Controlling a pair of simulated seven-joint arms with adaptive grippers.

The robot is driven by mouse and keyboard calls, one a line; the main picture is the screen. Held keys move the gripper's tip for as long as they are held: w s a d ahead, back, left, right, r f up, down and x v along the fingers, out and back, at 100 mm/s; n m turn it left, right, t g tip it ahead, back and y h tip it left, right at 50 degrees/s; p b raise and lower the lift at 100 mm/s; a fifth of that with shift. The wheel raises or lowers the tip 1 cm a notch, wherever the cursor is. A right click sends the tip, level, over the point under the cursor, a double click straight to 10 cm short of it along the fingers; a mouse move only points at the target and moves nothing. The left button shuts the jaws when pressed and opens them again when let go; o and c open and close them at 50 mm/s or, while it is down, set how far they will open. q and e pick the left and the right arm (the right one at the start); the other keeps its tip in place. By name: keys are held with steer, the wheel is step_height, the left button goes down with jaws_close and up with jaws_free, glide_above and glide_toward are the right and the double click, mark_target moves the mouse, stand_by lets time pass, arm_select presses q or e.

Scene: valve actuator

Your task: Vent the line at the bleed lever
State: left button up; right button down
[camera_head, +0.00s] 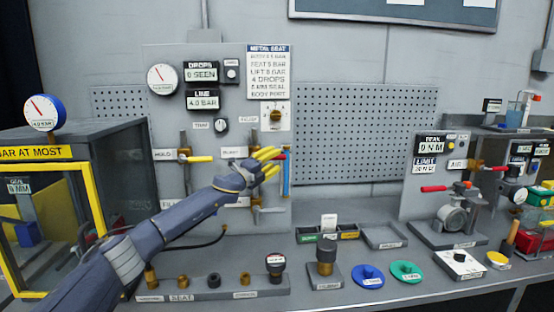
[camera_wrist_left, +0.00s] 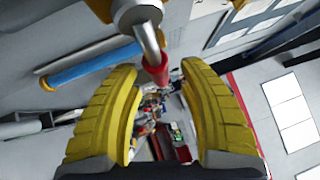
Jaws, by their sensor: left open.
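A lever with a red grip (camera_head: 281,156) sits on the grey panel's right side, partly hidden behind my left gripper (camera_head: 268,163). I cannot read a bleed label on it. In the left wrist view the red grip (camera_wrist_left: 155,67) hangs from a metal stem, centred at the far end of the gap between the yellow fingers of my left gripper (camera_wrist_left: 160,90). The fingers are open and stand apart on either side; I cannot tell whether either touches the grip. A line display (camera_head: 202,100) reads 4.0 bar. My right gripper is not in view.
A blue tube (camera_head: 286,180) stands upright just beside the lever. A yellow-framed cabinet (camera_head: 95,215) stands at left. Fittings, trays (camera_head: 384,236) and coloured discs (camera_head: 368,276) occupy the bench.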

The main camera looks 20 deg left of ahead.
arm_select(q)
steer(key=shift+x, duration=0.9)
steer(key=shift+c, duration=0.4)
jaws_close()
